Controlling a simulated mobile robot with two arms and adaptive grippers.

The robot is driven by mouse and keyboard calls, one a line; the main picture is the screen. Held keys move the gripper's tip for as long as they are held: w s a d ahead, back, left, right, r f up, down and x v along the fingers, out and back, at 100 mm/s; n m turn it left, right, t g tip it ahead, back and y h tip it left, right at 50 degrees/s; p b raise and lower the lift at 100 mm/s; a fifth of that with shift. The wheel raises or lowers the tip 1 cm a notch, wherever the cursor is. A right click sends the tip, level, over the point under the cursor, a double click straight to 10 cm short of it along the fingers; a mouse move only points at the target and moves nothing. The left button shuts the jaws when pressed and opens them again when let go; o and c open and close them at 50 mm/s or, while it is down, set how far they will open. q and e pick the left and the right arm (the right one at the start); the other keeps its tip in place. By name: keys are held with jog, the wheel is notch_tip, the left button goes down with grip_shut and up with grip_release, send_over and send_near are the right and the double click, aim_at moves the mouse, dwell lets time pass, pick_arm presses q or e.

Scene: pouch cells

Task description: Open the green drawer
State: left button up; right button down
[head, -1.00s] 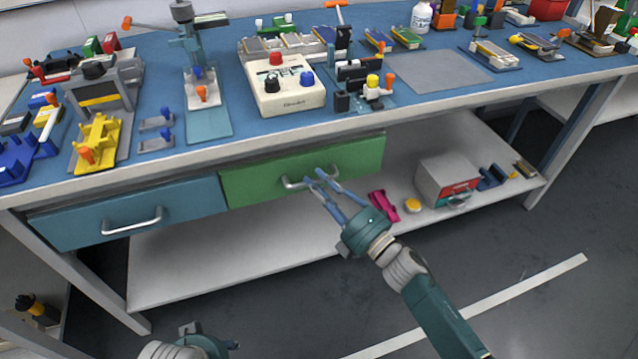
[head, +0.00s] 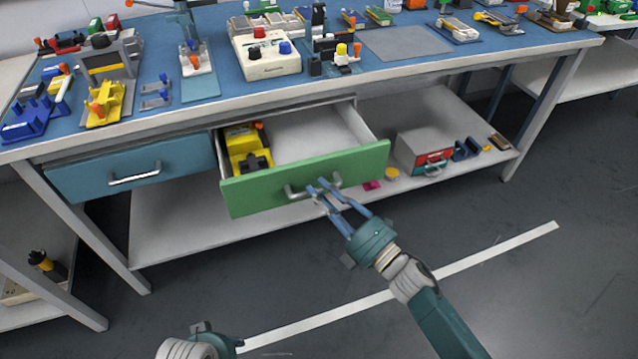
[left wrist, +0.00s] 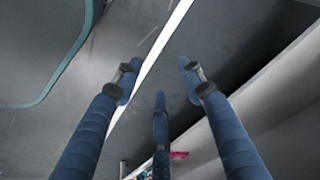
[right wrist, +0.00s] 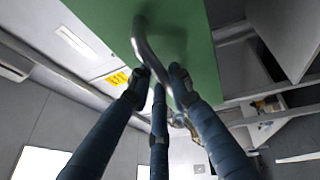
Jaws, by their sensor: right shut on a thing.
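The green drawer (head: 310,178) stands pulled out from under the blue workbench, its inside showing from above. My right gripper (head: 322,190) is shut on the silver bar handle (head: 298,192) of its front. In the right wrist view the fingers (right wrist: 160,85) close around the curved handle (right wrist: 146,48) against the green front (right wrist: 185,30). Yellow parts (head: 246,150) lie in the left part of the drawer. My left gripper shows in the left wrist view (left wrist: 158,80) with its fingers spread and nothing between them.
A closed blue drawer (head: 135,168) is left of the green one. The lower shelf (head: 180,235) holds a grey box with a red front (head: 425,150) at right. The bench top (head: 405,43) carries several fixtures. The floor in front is clear.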

pick_arm(q)
jog(key=shift+s+f+p, duration=0.2)
jog(key=shift+f, duration=0.7)
jog(key=shift+s+f+p, duration=0.15)
jog(key=shift+f+p, duration=0.1)
jog(key=shift+f, duration=0.6)
jog(key=shift+s+f+p, duration=0.2)
jog(key=shift+f, duration=0.7)
pick_arm(e)
jog(key=s+d, duration=0.2)
jog(key=s, duration=0.4)
jog(key=shift+d, duration=0.1)
jog(key=shift+f, duration=0.1)
jog(key=c, duration=1.6)
grip_release()
jog(key=shift+o, duration=0.2)
jog(key=v, duration=1.2)
jog(key=shift+w, duration=0.1)
